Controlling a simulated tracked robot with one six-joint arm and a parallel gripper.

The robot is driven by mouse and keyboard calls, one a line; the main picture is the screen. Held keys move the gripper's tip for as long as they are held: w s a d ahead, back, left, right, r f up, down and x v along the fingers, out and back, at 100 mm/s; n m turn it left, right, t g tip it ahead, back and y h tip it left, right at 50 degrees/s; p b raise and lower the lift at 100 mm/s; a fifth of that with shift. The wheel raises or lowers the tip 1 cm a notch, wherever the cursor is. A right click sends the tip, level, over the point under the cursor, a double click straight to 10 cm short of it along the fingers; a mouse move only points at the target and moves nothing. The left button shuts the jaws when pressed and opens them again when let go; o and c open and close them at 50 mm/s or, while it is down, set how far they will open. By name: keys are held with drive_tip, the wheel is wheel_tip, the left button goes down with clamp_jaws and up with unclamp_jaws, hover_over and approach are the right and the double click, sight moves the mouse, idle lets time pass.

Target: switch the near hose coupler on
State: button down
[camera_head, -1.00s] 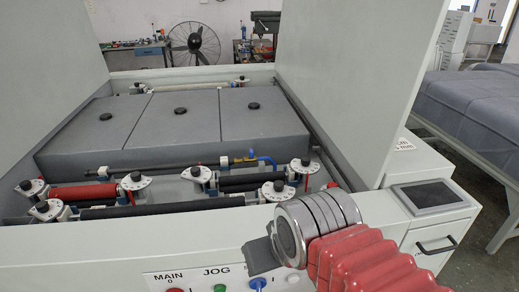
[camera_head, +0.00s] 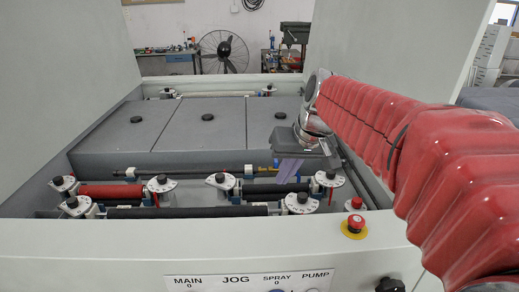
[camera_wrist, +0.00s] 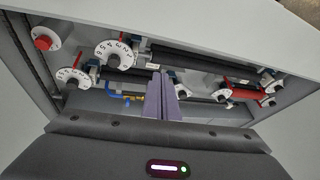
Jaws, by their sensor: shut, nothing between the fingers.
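A brass hose coupler (camera_head: 262,169) shows beside the dark bar across the machine's bay in the head view, partly hidden by my gripper. In the wrist view the brass coupler (camera_wrist: 131,100) lies left of my fingers, joined to a curved blue hose (camera_wrist: 114,95). My gripper (camera_head: 288,172) hangs over the bay with its purple fingers pointing down. In the wrist view my gripper (camera_wrist: 165,92) has its fingers together, with nothing between them. Contact with the coupler cannot be told. Its switch position is too small to tell.
Numbered white dials (camera_head: 300,202) and black rollers (camera_head: 185,212) surround the coupler area. A red roller (camera_head: 110,191) lies at the left. A red stop button (camera_head: 354,223) sits on the front right rim. Raised panels (camera_head: 395,70) flank the bay. Grey covers (camera_head: 165,125) lie behind.

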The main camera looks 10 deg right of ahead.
sight(277, 166)
drive_tip(key=w+d+f+y, duration=0.1)
drive_tip(key=w+d+f, duration=0.2)
drive_tip(key=w+d, duration=0.6)
drive_tip(key=w+d+f+y, duration=0.2)
drive_tip(key=w+d+f, duration=0.2)
drive_tip(key=w+d, duration=0.6)
drive_tip(key=w, duration=0.5)
drive_tip(key=shift+d+f+t, duration=0.25)
drive_tip(key=shift+t, duration=0.15)
drive_tip(key=shift+w+f, duration=0.15)
drive_tip(key=w+a+f, duration=0.1)
drive_tip(key=a+f, duration=0.1)
drive_tip(key=w+a+f, duration=0.2)
drive_tip(key=f, duration=0.1)
drive_tip(key=w+a+f, duration=0.2)
drive_tip(key=a, duration=0.1)
drive_tip(key=shift+a+f, duration=0.1)
drive_tip(key=shift+f, duration=0.25)
drive_tip(key=shift+w+a, duration=0.1)
drive_tip(key=shift+a, duration=0.2)
